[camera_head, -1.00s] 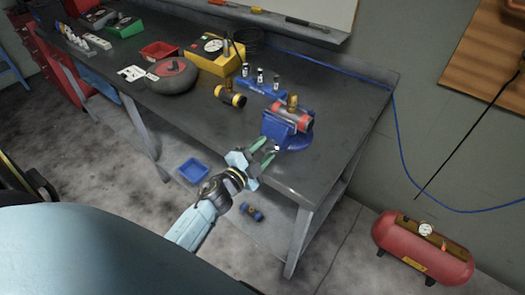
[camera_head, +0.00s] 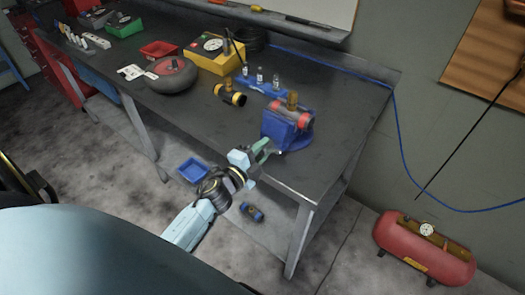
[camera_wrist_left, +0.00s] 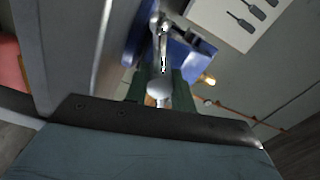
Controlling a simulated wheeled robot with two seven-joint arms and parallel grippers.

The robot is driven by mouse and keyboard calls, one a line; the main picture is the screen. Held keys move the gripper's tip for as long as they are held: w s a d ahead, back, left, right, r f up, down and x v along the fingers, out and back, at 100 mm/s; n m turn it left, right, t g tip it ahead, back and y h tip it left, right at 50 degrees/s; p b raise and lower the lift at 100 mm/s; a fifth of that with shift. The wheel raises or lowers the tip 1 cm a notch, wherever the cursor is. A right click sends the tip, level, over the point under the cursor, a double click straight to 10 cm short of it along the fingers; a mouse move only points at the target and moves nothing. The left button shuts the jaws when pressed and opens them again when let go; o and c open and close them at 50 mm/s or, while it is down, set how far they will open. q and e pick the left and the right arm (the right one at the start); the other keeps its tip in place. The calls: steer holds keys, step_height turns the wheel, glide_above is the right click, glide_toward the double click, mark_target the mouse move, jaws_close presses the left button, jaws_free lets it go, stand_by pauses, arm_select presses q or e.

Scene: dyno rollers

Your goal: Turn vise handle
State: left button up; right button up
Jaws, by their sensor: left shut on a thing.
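The blue vise (camera_head: 283,130) stands at the front right edge of the dark workbench (camera_head: 190,112). A red-ended cylindrical part (camera_head: 304,118) with a brass fitting (camera_head: 292,100) sits in its top. My left gripper (camera_head: 264,149) is at the vise's front, shut on the vise handle. In the left wrist view the metal handle (camera_wrist_left: 160,88) has a round end between the green fingers, and the vise (camera_wrist_left: 185,58) lies beyond. Most of the handle is hidden in the head view by the gripper. My right gripper is not in view.
A blue rack with small bottles (camera_head: 262,86), a black and yellow roller (camera_head: 231,95), a wheel (camera_head: 171,75) and a yellow box (camera_head: 215,55) stand farther back on the bench. A blue tray (camera_head: 193,171) is on the lower shelf. A red tank (camera_head: 423,247) stands on the floor at right.

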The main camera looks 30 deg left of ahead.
arm_select(q)
steer(key=shift+m+b, duration=0.45)
steer(key=shift+m, duration=1.05)
steer(key=o, duration=1)
steer(key=shift+s, duration=0.1)
steer(key=s+a+b, duration=0.1)
steer(key=s, duration=1.2)
steer(key=shift+s+f, duration=0.1)
steer(key=shift+c, duration=0.2)
